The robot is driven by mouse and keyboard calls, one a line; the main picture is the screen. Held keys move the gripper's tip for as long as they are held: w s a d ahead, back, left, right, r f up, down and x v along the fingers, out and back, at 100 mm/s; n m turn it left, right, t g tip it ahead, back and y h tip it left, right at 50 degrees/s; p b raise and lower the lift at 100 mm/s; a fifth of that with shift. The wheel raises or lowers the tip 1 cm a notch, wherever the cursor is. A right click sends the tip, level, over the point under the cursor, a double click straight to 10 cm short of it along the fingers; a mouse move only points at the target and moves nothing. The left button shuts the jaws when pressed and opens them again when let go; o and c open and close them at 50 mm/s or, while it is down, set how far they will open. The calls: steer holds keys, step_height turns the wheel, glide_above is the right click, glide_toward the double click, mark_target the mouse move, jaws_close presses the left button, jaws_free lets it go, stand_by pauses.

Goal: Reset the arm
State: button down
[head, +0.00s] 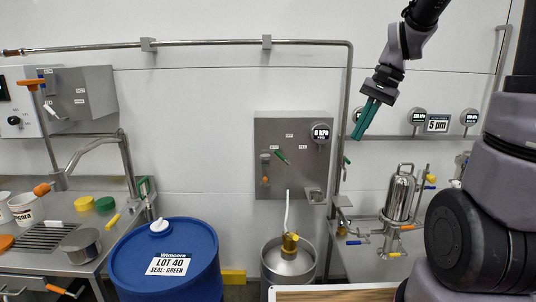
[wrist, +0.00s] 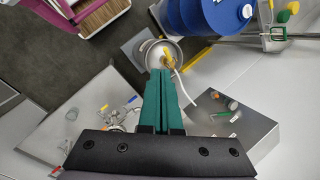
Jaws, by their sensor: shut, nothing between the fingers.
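My gripper (head: 366,118) hangs in the air at the upper right of the head view, with its green fingers shut and pointing down to the left. Nothing is between the fingers. My arm comes down from the top edge, bent at a joint above the gripper. In the wrist view the shut fingers (wrist: 163,85) point toward a steel keg (wrist: 150,58) far below, apart from it. In the head view the gripper is in front of the white wall, right of a vertical steel pipe (head: 347,130), and I cannot tell how far it is from either.
A grey wall box (head: 270,150) with a gauge is behind. A steel filter housing (head: 400,197) stands on the right bench. The left bench (head: 50,254) holds cups, lids and a pot.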

steer(key=s+d+r+n+t+h, duration=0.1)
steer(key=s+r+n+t+h, duration=0.1)
steer(key=s+r+t, duration=0.5)
steer(key=s+r+n, duration=0.1)
steer(key=s+r, duration=0.1)
steer(key=s, duration=0.2)
steer(key=shift+d, duration=0.4)
